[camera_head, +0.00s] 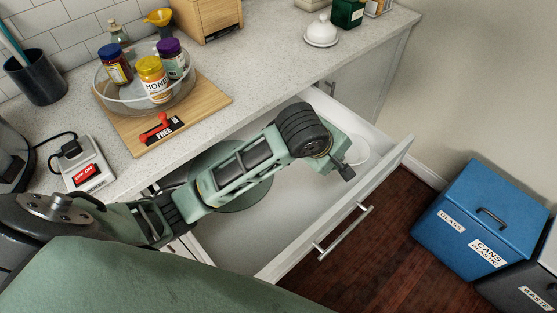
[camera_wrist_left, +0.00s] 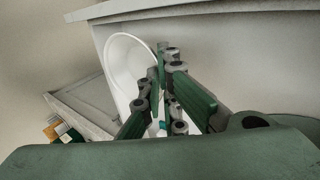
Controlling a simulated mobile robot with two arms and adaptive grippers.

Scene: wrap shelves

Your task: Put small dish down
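The small dish, a white round bowl (camera_head: 359,150), is at the far right end of the open drawer (camera_head: 290,232), partly hidden behind my left gripper (camera_head: 346,170). In the left wrist view the dish (camera_wrist_left: 126,62) shows its open side, and the left gripper's fingers (camera_wrist_left: 155,95) meet at its near edge. The gripper looks shut on the rim, though the contact is partly hidden by the fingers. Whether the dish touches the drawer floor cannot be told. My right gripper is not in view.
A green plate (camera_head: 242,199) lies in the drawer under my left arm. The drawer floor between plate and dish looks clear. On the counter are a board (camera_head: 205,100), a clear tray with jars (camera_head: 103,92) and a white lidded dish (camera_head: 321,34). Blue bin (camera_head: 484,211) at right.

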